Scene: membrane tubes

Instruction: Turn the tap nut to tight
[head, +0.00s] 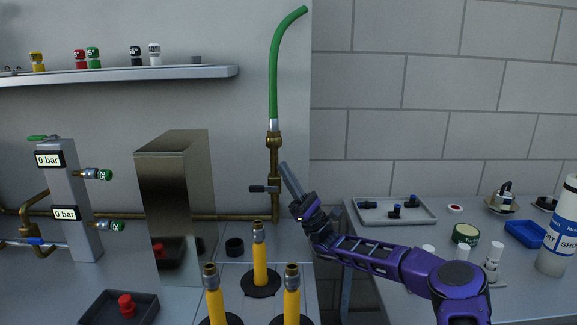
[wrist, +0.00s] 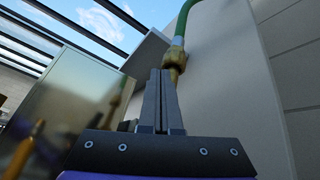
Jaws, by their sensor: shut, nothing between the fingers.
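The tap nut (head: 273,140) is a brass nut on the vertical brass pipe at the wall, just below the silvery end of a green hose (head: 274,75). In the wrist view the nut (wrist: 174,57) shows just beyond my fingertips, with the hose (wrist: 183,22) above it. A dark tap lever (head: 263,188) sits lower on the pipe. My gripper (head: 284,166) is shut and empty, pointing up and left, to the right of the pipe and a little below the nut. In the wrist view its fingers (wrist: 160,75) are together and hide part of the pipe. I cannot tell whether they touch it.
A steel box (head: 175,205) stands left of the pipe. Several yellow tubes (head: 259,255) stand upright on dark bases in front. A gauge block (head: 68,200) is at far left. A grey tray (head: 397,219) with fittings lies on the right table. A shelf (head: 120,75) is at upper left.

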